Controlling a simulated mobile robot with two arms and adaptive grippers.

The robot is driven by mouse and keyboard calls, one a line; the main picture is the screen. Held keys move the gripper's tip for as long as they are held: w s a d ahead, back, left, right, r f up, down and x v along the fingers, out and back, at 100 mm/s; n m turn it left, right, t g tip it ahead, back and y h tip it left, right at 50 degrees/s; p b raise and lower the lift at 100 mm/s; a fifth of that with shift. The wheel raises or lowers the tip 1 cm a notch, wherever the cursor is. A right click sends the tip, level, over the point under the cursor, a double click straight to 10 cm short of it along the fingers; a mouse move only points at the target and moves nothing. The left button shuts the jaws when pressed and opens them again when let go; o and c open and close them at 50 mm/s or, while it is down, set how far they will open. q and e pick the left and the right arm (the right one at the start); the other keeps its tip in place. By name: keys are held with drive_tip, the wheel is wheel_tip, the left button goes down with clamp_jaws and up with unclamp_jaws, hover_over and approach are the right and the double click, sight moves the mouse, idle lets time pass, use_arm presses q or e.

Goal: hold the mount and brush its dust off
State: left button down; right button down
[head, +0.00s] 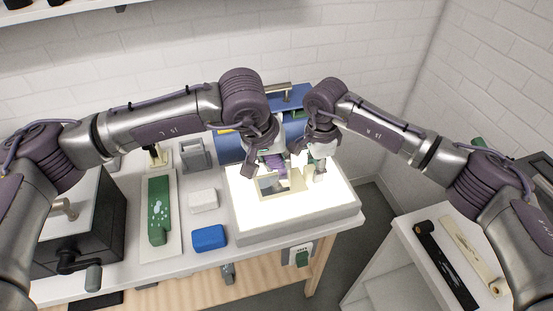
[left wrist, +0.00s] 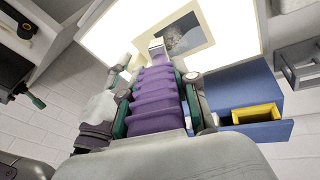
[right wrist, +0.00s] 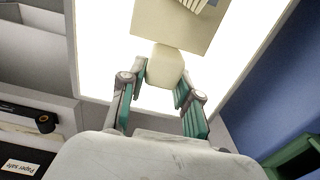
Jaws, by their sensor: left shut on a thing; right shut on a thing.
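The mount (head: 297,182) is a cream frame with a dark grey window, over the glowing light table (head: 345,207). It also shows in the left wrist view (left wrist: 182,36) and the right wrist view (right wrist: 172,25). My right gripper (head: 318,163) is shut on a cream block (right wrist: 165,68) at the mount's near edge, seemingly its grip tab. My left gripper (head: 262,158) is shut on a purple ribbed tool (left wrist: 155,100), seemingly the brush. Its pale metal-like end points at the mount's edge; contact cannot be told. Grey specks show in the window.
A blue block (head: 209,238), a white block (head: 204,201) and a green piece on a pale board (head: 172,247) lie left of the light table. A black box (head: 95,230) with a crank stands further left. A white side table (head: 413,230) is at right.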

use_arm(q)
drive_tip(key=shift+a, duration=0.6)
drive_tip(key=shift+a, duration=0.65)
drive_tip(key=shift+a, duration=0.6)
drive_tip(key=shift+d, duration=0.7)
